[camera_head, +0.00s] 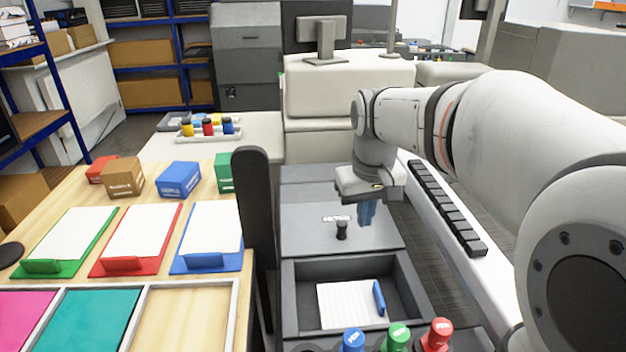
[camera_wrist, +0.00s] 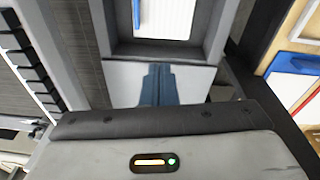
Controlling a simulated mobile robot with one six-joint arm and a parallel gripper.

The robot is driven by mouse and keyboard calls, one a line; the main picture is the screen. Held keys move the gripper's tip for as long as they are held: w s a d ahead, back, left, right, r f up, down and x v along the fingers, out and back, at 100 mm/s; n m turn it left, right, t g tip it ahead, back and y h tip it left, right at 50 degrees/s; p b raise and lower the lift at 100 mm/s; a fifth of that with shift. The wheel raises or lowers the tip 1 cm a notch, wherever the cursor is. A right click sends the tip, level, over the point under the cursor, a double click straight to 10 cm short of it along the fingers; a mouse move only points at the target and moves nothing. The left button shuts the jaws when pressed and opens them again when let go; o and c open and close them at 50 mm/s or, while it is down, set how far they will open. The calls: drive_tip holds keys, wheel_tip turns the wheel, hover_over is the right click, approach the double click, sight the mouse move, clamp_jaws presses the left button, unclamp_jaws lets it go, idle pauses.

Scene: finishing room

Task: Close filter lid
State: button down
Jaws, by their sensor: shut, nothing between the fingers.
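The filter lid (camera_head: 310,215) looks like a flat grey panel with a small label and a black knob (camera_head: 341,230). It lies behind the filter compartment (camera_head: 290,300), which is open at the top. A white ribbed filter (camera_head: 343,305) with a blue tab (camera_head: 379,297) lies inside. My gripper (camera_head: 367,222) has blue fingers, shut and empty, above the panel just right of the knob. In the wrist view the shut fingers (camera_wrist: 158,75) point toward the compartment, with the white filter (camera_wrist: 166,18) beyond. I cannot make out the knob there.
Blue (camera_head: 352,341), green (camera_head: 397,338) and red (camera_head: 436,335) capped items stand in front of the compartment. A tall black upright (camera_head: 256,200) stands to its left, beside a wooden table with trays and boxes. A white rail with black blocks (camera_head: 445,205) runs along the right.

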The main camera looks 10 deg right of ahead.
drive_tip(key=w+a+n+g, duration=0.2)
drive_tip(key=w, duration=1.3)
hover_over(334, 230)
drive_tip(key=a, duration=0.1)
wheel_tip(334, 230, down, 3)
drive_tip(key=w+a+f+n+g+h+p, duration=0.1)
drive_tip(key=w+a+f+n+g, duration=0.1)
drive_tip(key=w+f, duration=0.45)
drive_tip(key=x, duration=0.6)
drive_tip(key=s+x, duration=0.1)
drive_tip(key=x, duration=0.3)
drive_tip(key=shift+d+r+p, duration=0.1)
drive_tip(key=shift+r+p, duration=0.05)
drive_tip(key=shift+p, duration=0.25)
drive_tip(key=shift+s+d+r+p, duration=0.1)
drive_tip(key=shift+s+d+p, duration=0.15)
drive_tip(key=shift+s, duration=0.35)
drive_tip(key=shift+s+d+r+p, duration=0.1)
drive_tip(key=shift+s+d, duration=0.3)
drive_tip(key=shift+s, duration=0.25)
drive_tip(key=shift+s+d+f, duration=0.1)
drive_tip(key=shift+s+d, duration=0.15)
drive_tip(key=shift+s, duration=0.15)
drive_tip(key=shift+a, duration=0.1)
